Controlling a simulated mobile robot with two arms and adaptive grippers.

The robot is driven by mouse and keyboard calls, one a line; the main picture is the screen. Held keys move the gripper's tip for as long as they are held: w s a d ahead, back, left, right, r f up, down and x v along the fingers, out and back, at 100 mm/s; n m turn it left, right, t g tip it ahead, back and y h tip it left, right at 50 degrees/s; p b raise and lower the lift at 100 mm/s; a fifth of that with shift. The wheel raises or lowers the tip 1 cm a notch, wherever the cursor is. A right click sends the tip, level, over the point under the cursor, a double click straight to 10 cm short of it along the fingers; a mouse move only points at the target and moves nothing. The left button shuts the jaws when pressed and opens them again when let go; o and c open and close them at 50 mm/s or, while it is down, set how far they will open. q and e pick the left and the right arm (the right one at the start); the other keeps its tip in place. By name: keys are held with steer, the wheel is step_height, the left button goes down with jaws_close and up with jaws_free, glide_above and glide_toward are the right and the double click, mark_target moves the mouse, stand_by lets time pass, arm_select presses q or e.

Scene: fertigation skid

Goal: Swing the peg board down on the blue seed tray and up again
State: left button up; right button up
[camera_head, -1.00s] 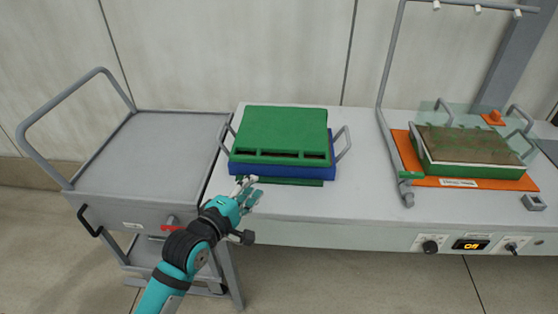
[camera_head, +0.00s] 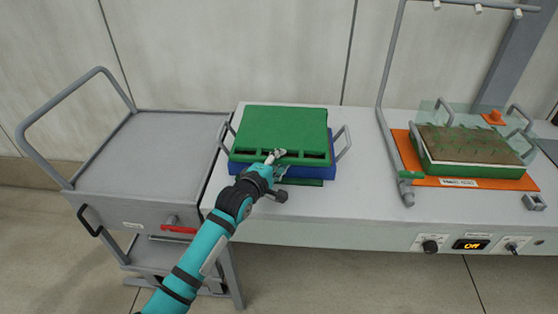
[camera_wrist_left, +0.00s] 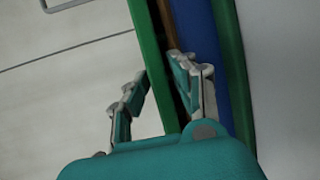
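The green peg board (camera_head: 285,125) lies flat on top of the blue seed tray (camera_head: 320,172). A row of dark slots runs along the board's front edge. My left gripper (camera_head: 275,157) is at that front edge. In the left wrist view its fingers (camera_wrist_left: 160,85) are apart, one on each side of the board's green front bar (camera_wrist_left: 149,50). A gap shows between the left finger and the bar. The blue tray wall (camera_wrist_left: 208,50) is beside the right finger. Whether either finger touches the board is unclear. My right gripper is out of view.
A grey trolley (camera_head: 150,150) stands to the left of the bench (camera_head: 360,205). At the right, an orange base (camera_head: 500,182) carries a planted tray under a clear cover, beside a grey pipe frame (camera_head: 384,80). The bench middle is clear.

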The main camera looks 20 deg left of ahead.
arm_select(q)
steer(key=shift+c, duration=0.4)
jaws_close()
steer(key=shift+r, duration=0.1)
